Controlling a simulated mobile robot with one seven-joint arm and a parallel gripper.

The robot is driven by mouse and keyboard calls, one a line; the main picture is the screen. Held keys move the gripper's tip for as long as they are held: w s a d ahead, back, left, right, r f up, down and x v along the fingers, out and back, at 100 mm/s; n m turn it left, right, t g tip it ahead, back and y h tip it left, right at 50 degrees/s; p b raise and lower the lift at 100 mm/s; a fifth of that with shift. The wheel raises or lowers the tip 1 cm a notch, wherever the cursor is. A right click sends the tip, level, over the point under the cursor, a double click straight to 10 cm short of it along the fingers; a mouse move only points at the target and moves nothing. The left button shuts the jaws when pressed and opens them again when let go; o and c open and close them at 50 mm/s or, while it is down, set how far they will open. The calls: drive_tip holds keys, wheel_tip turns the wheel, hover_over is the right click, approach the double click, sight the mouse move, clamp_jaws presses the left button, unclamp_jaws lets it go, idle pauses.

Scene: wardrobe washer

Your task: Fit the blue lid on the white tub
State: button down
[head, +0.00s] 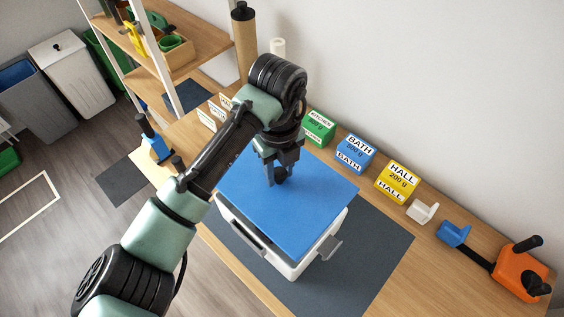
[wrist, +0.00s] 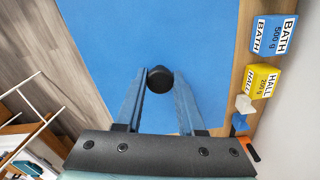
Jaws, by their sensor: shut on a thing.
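The blue lid (head: 312,208) is a flat sheet with a dark round knob in the middle. My gripper (head: 276,178) is above the lid with its fingers shut on the knob. In the wrist view the fingertips meet the black knob (wrist: 160,78), and the blue lid (wrist: 205,40) fills the middle of the picture. The white tub (head: 284,266) is directly under the lid, with grey latches on its sides sticking outward. The lid covers the tub's opening. I cannot tell whether the lid is seated or slightly above the rim.
The tub stands on a dark grey mat (head: 375,255) on the wooden bench. Green, blue (head: 356,152) and yellow (head: 397,181) weight boxes line the wall side. A white holder (head: 422,211), a blue holder (head: 453,234) and an orange device (head: 522,268) are at right.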

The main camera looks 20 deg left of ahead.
sight(280, 194)
drive_tip(key=shift+f+b, duration=2.65)
drive_tip(key=shift+f, duration=1.45)
drive_tip(key=shift+f+b, duration=0.35)
drive_tip(key=shift+f, duration=0.45)
drive_tip(key=shift+c, duration=2.2)
unclamp_jaws()
drive_tip(key=shift+o, duration=0.4)
drive_tip(key=shift+o, duration=1.2)
